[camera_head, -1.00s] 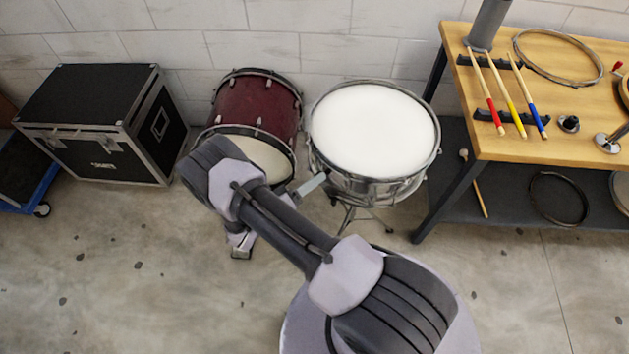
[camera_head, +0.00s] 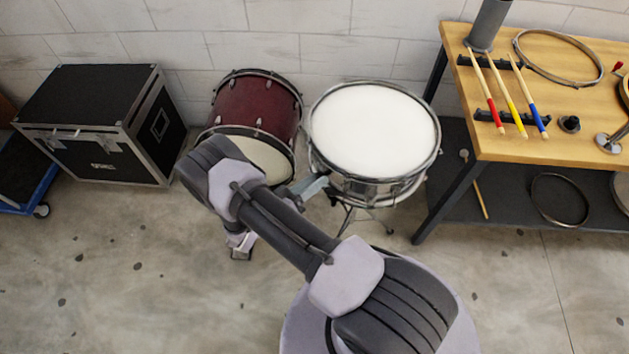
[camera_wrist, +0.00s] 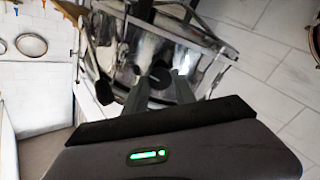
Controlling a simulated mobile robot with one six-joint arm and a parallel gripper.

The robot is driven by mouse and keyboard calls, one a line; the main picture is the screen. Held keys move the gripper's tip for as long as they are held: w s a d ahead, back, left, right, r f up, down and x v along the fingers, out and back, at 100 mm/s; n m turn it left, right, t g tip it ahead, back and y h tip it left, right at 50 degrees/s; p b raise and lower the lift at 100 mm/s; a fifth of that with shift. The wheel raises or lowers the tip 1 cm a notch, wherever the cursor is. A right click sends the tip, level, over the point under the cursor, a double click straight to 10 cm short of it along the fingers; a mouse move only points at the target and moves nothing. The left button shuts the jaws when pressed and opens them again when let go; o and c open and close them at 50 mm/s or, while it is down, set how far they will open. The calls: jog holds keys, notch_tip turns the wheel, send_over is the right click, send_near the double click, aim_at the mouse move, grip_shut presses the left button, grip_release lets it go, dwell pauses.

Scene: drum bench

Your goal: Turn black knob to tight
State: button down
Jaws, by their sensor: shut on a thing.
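The snare drum (camera_head: 373,130), with a white head and chrome shell, sits on a stand in the middle. My gripper (camera_head: 316,186) is at the left front side of its shell. In the wrist view the two grey fingers of my gripper (camera_wrist: 160,84) reach to the drum's chrome side (camera_wrist: 188,56), shut on a small round black knob (camera_wrist: 160,76). The knob shows between the fingertips. In the head view the knob is hidden by my gripper. No tight mark is readable on it.
A red bass drum (camera_head: 256,108) stands close behind my arm on the left. A black case (camera_head: 95,125) is farther left. A workbench (camera_head: 510,148) with drumsticks and a hoop (camera_head: 558,58) stands right. The floor in front is clear.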

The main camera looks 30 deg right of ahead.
jog(key=c, duration=1)
grip_release()
jog(key=s+a+p, duration=0.1)
jog(key=a, duration=0.4)
jog(key=s+a, duration=0.1)
jog(key=a, duration=0.5)
jog(key=s+a+p, duration=0.1)
jog(key=a, duration=0.5)
jog(key=shift+s+p, duration=0.15)
jog(key=shift+p, duration=0.15)
jog(key=shift+r, duration=0.1)
